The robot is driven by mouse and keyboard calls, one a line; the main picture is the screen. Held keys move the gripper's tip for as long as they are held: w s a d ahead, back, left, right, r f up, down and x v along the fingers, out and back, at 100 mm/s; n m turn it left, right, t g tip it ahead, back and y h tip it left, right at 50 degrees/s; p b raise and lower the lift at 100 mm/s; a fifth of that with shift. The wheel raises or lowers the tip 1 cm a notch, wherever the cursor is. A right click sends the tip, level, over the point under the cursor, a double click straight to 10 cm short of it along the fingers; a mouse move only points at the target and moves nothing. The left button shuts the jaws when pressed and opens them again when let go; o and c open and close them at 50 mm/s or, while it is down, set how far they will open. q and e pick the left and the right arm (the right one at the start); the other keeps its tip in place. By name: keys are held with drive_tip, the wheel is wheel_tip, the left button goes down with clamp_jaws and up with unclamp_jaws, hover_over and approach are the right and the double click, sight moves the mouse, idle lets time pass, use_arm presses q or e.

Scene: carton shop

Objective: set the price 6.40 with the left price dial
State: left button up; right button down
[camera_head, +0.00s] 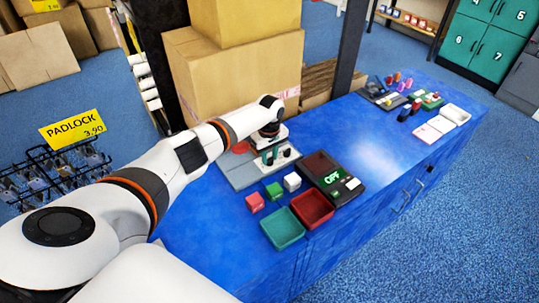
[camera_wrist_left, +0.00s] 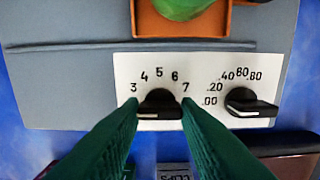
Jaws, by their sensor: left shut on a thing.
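The left price dial (camera_wrist_left: 160,103) is a black knob on a white plate, with the numbers 3 to 7 around it, in the left wrist view. My left gripper (camera_wrist_left: 160,112) has its green fingers on either side of this knob and is shut on it. The fingers partly cover the knob, and I cannot tell its setting. In the head view my left gripper (camera_head: 272,157) is over the grey board (camera_head: 238,174). A second black dial (camera_wrist_left: 250,104), marked .00 to .80, sits to the right, apart from the fingers. My right gripper is not in view.
Red (camera_head: 254,202), green (camera_head: 273,191) and white (camera_head: 292,181) cubes and green (camera_head: 283,229) and red (camera_head: 313,208) trays lie in front.

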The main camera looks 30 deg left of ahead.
use_arm(q)
drive_tip(key=shift+m, duration=0.3)
drive_tip(key=shift+m+p, duration=0.3)
drive_tip(key=shift+m, duration=0.3)
drive_tip(key=m, duration=0.3)
drive_tip(key=shift+p, duration=0.3)
drive_tip(key=m, duration=0.6)
drive_tip(key=shift+m, duration=0.4)
drive_tip(key=m, duration=1.2)
drive_tip(key=o, duration=1)
